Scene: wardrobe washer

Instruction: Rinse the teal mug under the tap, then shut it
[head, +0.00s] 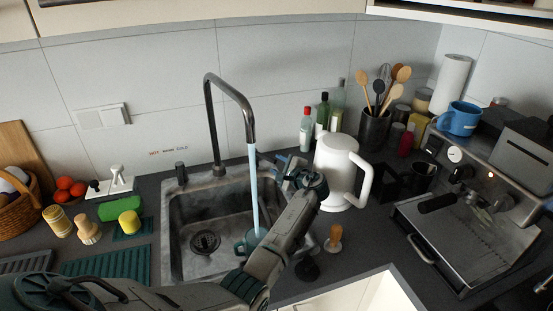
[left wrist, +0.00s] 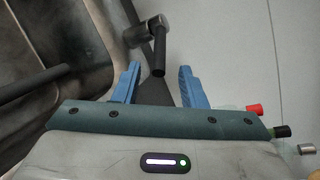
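The teal mug (head: 241,247) sits low at the front right of the sink (head: 176,235), partly hidden by my left arm. A stream of water (head: 254,190) runs from the dark, arched tap (head: 209,115) down to the mug. My left gripper (head: 287,163) is behind the sink's right side, to the right of the tap and stream. In the left wrist view its blue fingers (left wrist: 157,88) are apart with nothing held. A dark metal fitting with a short lever (left wrist: 158,52) shows just beyond and between the fingertips. My right gripper is not in view.
A white kettle (head: 333,165) stands close to the right of my left gripper, with bottles (head: 322,113) behind it. A coffee machine with a blue mug (head: 461,118) on top is at the right. A sponge (head: 120,210) and brushes stand left of the sink.

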